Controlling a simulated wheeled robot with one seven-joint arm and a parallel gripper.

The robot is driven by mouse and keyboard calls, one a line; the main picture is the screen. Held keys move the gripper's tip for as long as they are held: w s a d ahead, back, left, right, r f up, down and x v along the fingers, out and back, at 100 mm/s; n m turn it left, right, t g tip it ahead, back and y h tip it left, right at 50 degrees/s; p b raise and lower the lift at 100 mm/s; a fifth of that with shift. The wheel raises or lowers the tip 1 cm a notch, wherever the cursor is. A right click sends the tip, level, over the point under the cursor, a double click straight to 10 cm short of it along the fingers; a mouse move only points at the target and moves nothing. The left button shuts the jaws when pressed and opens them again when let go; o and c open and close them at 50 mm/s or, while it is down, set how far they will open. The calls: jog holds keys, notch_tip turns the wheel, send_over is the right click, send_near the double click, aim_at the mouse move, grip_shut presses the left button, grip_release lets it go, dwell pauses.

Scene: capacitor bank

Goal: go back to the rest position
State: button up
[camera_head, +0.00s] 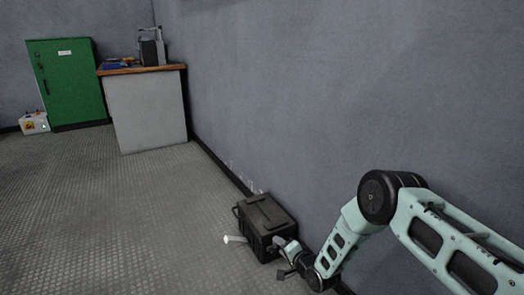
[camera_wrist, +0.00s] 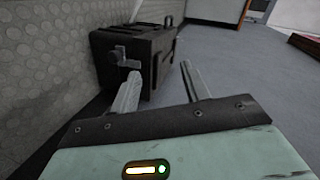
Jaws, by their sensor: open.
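My gripper (camera_head: 284,262) is low near the floor at the end of my pale green arm, beside the near right end of a black box (camera_head: 262,222). In the wrist view my gripper's two fingers (camera_wrist: 160,88) are spread apart with nothing between them. The black box (camera_wrist: 135,55) stands just beyond the fingers, with a latch or handle on its near face. The left fingertip overlaps the box's near face in the picture; I cannot tell whether it touches.
A grey wall (camera_head: 320,90) runs close along the right, behind the box and my arm. A workbench (camera_head: 145,105) and a green cabinet (camera_head: 68,85) stand at the back left, with a white box (camera_head: 34,123) on the floor. The floor (camera_head: 110,215) at left is clear.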

jog(key=s+a+r+n+g+p, duration=0.1)
jog(key=a+r+n+g, duration=0.1)
jog(key=r, duration=0.4)
jog(key=s+a+r+n+g, duration=0.1)
jog(key=s+a+r, duration=0.1)
jog(key=r, duration=0.5)
jog(key=s+a+r+n+g+h+p, duration=0.2)
jog(key=s+r+n+g, duration=0.25)
jog(key=s+r, duration=0.75)
jog(key=s+d+r+n+g+h+p, duration=0.2)
jog(key=s+d+r+n, duration=0.15)
jog(key=s+r, duration=0.45)
jog(key=s+d+r+n+g+h+p, duration=0.1)
jog(key=s+d+r+n, duration=0.3)
jog(key=s, duration=0.9)
jog(key=s+d+r+n+g+h+p, duration=0.1)
jog(key=s+d+r+g+h+p, duration=0.1)
jog(key=s+d+r, duration=0.6)
notch_tip(320, 180, up, 34)
jog(key=s+a+p, duration=0.1)
jog(key=a+p, duration=0.1)
jog(key=p, duration=3.4)
jog(key=shift+s+a+f+p, duration=0.2)
jog(key=shift+a+p, duration=0.1)
jog(key=shift+p, duration=0.1)
jog(key=shift+c, duration=1.3)
jog(key=shift+w, duration=0.1)
jog(key=shift+c, duration=0.2)
